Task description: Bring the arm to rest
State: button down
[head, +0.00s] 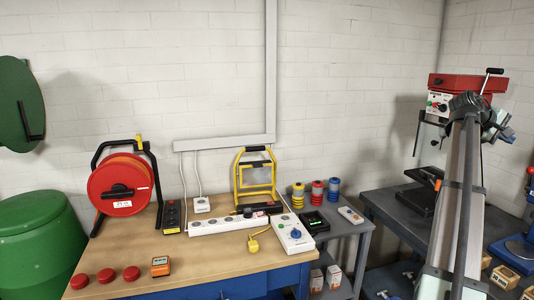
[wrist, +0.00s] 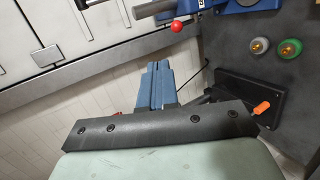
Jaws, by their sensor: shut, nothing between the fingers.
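In the wrist view my gripper (wrist: 154,66) shows as two blue fingers pressed together beyond a dark bar. It is shut and nothing is between the fingers. In the head view my arm (head: 460,200) rises on the right, in front of the grey table and the red drill press. I cannot make out the gripper's fingers clearly in the head view.
A workbench (head: 205,262) on the left carries a red cable reel (head: 120,185), a power strip (head: 228,224) and a yellow work lamp (head: 255,175). A red machine (head: 466,84) stands behind my arm. Wrist view: a red ball knob (wrist: 177,27) and an orange handle (wrist: 262,108) lie near the fingers.

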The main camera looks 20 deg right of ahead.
jog(key=w+a+f+m+t+y, duration=0.2)
jog(key=a+f, duration=0.3)
jog(key=f, duration=0.6)
jog(key=w+a+f+m+t+y, duration=0.15)
jog(key=a+f, duration=0.35)
jog(key=f, duration=0.6)
jog(key=w+a+f+m+t+y, duration=0.1)
jog(key=w+a+f+m+y, duration=0.3)
jog(key=f, duration=0.7)
jog(key=a+f+n+y, duration=0.1)
jog(key=a+f, duration=0.9)
jog(key=f, duration=0.3)
jog(key=a+f+n+y, duration=0.1)
jog(key=a+f+y, duration=0.1)
jog(key=a+f, duration=0.85)
jog(key=s+a+f+n+g+y, duration=0.15)
jog(key=s+a+f, duration=0.35)
jog(key=a+f, duration=0.5)
jog(key=s+a+f+n+g+y, duration=0.1)
jog(key=s+a+f+g, duration=0.1)
jog(key=s+a+f, duration=0.65)
jog(key=s+a+f+n+g, duration=0.2)
jog(key=s+a+f, duration=0.5)
jog(key=s+a, duration=0.2)
jog(key=s+a+f+n+g, duration=0.3)
jog(key=s+a+f, duration=0.4)
jog(key=s+a, duration=0.2)
jog(key=shift+s+a+f+h, duration=0.3)
jog(key=shift+s+a, duration=0.05)
jog(key=shift+a, duration=0.7)
